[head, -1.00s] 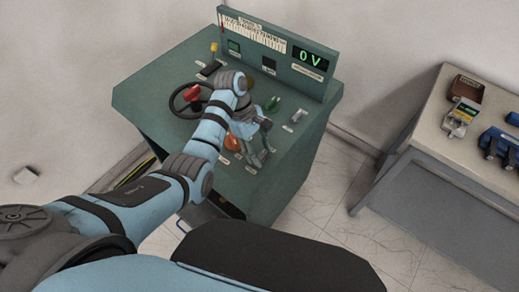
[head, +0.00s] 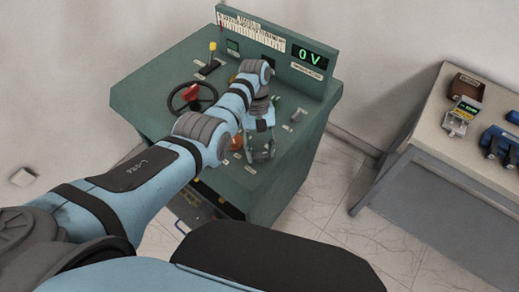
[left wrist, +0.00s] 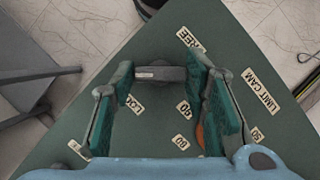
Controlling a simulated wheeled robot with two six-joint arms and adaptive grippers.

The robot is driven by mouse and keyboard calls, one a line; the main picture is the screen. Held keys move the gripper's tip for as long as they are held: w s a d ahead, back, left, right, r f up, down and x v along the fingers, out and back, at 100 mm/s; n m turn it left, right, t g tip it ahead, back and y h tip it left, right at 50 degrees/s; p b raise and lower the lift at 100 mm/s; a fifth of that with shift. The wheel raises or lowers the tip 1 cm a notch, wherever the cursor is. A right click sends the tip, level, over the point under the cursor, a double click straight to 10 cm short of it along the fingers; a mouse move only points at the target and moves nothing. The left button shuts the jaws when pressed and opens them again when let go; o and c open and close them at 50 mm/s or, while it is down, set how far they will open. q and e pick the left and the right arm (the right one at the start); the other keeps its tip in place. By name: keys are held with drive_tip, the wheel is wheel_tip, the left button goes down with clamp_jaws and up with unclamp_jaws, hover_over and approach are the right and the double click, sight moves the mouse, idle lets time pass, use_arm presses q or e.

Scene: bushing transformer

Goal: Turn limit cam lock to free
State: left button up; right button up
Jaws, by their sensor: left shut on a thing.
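The limit cam lock, a grey bar-shaped lever (left wrist: 160,73), shows in the left wrist view near the front corner of the green desk (head: 150,92). My left gripper (left wrist: 158,78) has its green-padded fingers on either side of the lever and is shut on it. The LOCK label (left wrist: 135,103) is beside the left finger, and the FREE label (left wrist: 190,39) is above the right finger. The LIMIT CAM label (left wrist: 258,89) is farther right. In the head view my left gripper (head: 261,152) points down at the desk and hides the lever. My right gripper is not in view.
A handwheel with a red hub (head: 191,95) and a yellow-tipped lever (head: 212,55) stand left of my arm. A green knob (head: 275,105) and small switch (head: 297,115) are close behind the gripper. The upright panel's display (head: 309,57) reads 0 V. A side table (head: 430,130) stands right.

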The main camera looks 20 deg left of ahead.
use_arm(q)
drive_tip(key=m+y, duration=0.1)
drive_tip(key=m, duration=0.1)
drive_tip(key=m+b, duration=0.1)
drive_tip(key=m, duration=0.1)
drive_tip(key=shift+d+m+y+b, duration=0.15)
drive_tip(key=shift+m+y+b, duration=0.15)
drive_tip(key=shift+y, duration=0.1)
drive_tip(key=shift+m+y, duration=0.4)
drive_tip(key=shift+m, duration=0.8)
drive_tip(key=shift+d+m+y, duration=0.1)
drive_tip(key=shift+m+y, duration=0.4)
drive_tip(key=shift+m, duration=0.5)
drive_tip(key=o, duration=1.1)
drive_tip(key=shift+o, duration=0.2)
